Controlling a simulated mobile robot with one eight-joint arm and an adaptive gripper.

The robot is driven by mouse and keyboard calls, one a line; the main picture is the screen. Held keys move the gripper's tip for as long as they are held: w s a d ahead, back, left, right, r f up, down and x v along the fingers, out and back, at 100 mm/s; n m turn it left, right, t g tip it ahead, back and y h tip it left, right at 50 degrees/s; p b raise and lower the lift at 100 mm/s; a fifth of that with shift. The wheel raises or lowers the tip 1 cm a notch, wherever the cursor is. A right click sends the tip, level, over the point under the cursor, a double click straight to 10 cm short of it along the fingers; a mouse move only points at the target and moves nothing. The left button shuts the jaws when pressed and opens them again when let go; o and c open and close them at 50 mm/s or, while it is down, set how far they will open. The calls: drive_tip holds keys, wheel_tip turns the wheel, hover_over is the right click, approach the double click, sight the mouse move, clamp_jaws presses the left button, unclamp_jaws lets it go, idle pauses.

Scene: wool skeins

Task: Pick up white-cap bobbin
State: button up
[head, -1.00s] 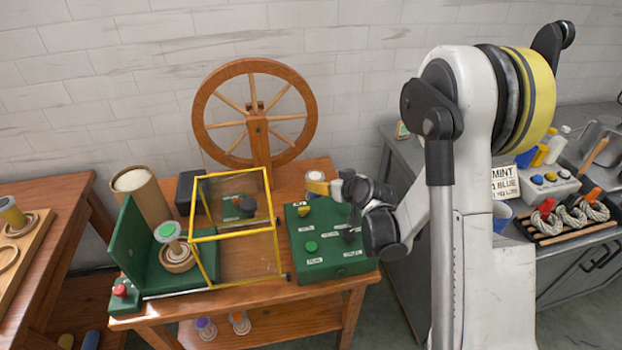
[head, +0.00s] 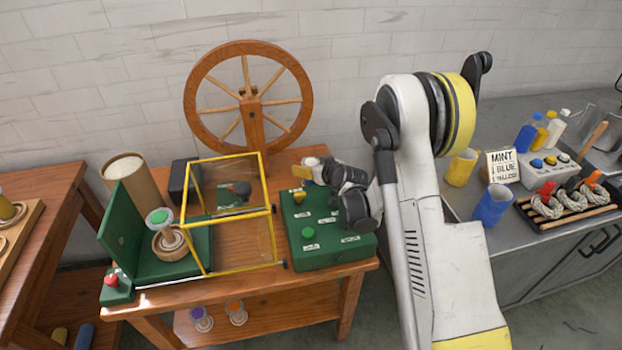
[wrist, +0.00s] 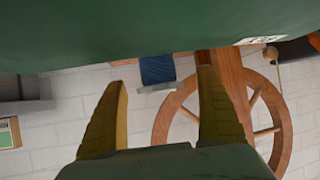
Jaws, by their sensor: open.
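The white-cap bobbin (wrist: 157,70) shows in the wrist view as blue thread with a white disc at its end. It lies in the gap between my two finger lines, beyond or near the tips; the depth is hard to judge. In the head view its white cap (head: 312,161) seems to show behind the green control box (head: 330,238), partly hidden by my gripper (head: 303,171). My gripper (wrist: 163,78) is open, with yellow fingers on either side of the bobbin in the wrist picture, and holds nothing.
The spinning wheel (head: 250,98) stands behind. A yellow-framed clear guard (head: 230,214) is left of the box, beside a green-cap bobbin (head: 158,217). Purple (head: 200,318) and orange (head: 236,311) bobbins are on the lower shelf. A grey bench with cups is at right.

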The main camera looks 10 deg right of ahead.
drive_tip(key=shift+w+f, duration=0.2)
drive_tip(key=shift+w, duration=0.25)
drive_tip(key=shift+c, duration=0.2)
drive_tip(key=c, duration=1.2)
drive_tip(key=shift+c, duration=0.2)
